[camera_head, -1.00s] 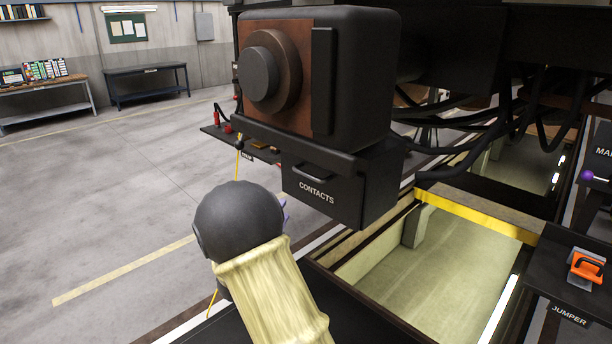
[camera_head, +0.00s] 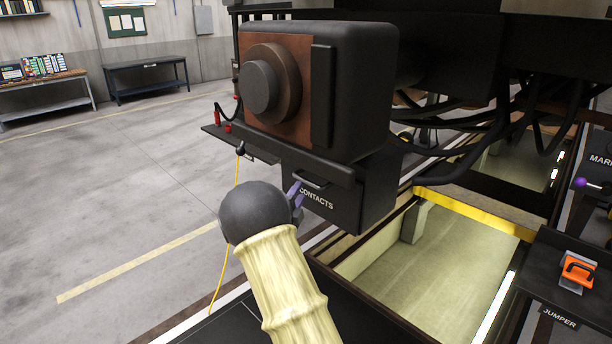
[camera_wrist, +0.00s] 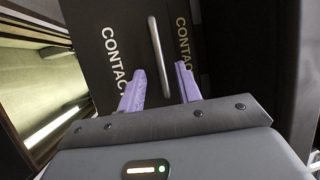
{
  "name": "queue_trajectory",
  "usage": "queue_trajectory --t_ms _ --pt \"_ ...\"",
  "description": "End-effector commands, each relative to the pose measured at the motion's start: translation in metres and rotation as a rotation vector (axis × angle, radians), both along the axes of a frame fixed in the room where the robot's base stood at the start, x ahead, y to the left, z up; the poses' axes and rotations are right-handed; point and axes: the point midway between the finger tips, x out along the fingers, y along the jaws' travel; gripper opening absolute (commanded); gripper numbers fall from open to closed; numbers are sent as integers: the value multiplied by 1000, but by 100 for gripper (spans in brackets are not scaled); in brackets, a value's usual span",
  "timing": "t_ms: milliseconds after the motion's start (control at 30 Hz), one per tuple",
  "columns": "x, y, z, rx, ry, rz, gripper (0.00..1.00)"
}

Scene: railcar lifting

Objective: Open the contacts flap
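The contacts flap (camera_head: 330,200) is a black panel on the front of the box under the coupler head. It carries a pale CONTACTS label and looks closed. Its bar handle (camera_head: 312,182) runs along the upper part; in the wrist view the handle (camera_wrist: 158,55) is a light grey bar. My gripper (camera_head: 297,190) has purple fingers at the left end of the handle. In the wrist view my gripper (camera_wrist: 159,70) is open, with one finger on each side of the bar in the picture. I cannot tell whether either finger touches it.
The coupler head (camera_head: 325,85) hangs directly above the flap. Black cables (camera_head: 520,135) hang to its right. A pit (camera_head: 430,260) with a yellow edge lies below right. An orange-handled jumper (camera_head: 578,270) sits on a shelf at right. Open floor is at left.

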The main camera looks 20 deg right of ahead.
Motion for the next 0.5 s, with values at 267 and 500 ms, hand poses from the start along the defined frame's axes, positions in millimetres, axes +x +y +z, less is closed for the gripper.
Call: queue_trajectory --t_ms 267,500 --pt "32 -35 12 -1 1 -1 34" --pt "44 -48 12 -1 2 1 34"
